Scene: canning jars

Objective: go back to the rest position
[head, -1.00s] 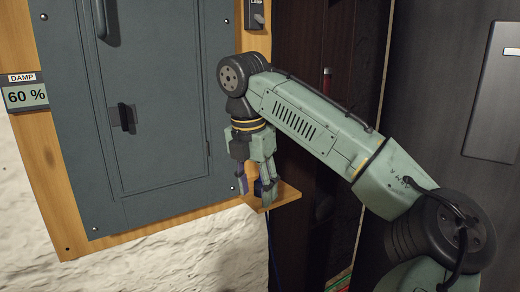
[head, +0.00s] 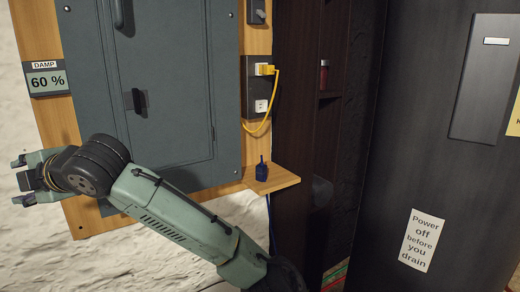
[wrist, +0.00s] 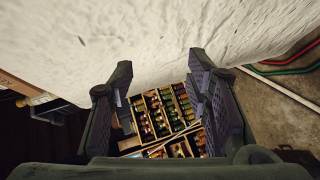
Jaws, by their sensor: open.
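My gripper (head: 22,180) is at the far left of the head view, in front of the white wall and beside the lower left edge of the wooden backboard. Its fingers point left and stand apart with nothing between them. In the wrist view my gripper (wrist: 160,95) shows both fingers wide open and empty, with the white wall close ahead. My arm reaches across the lower left of the head view, below the grey panel door (head: 165,95).
A small wooden shelf (head: 284,181) holds a blue plug-like object (head: 262,170). A yellow cord (head: 275,100) is plugged into the outlet (head: 252,90) above it. A dark cabinet (head: 400,130) stands right. Wooden crates of jars (wrist: 165,110) lie below in the wrist view.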

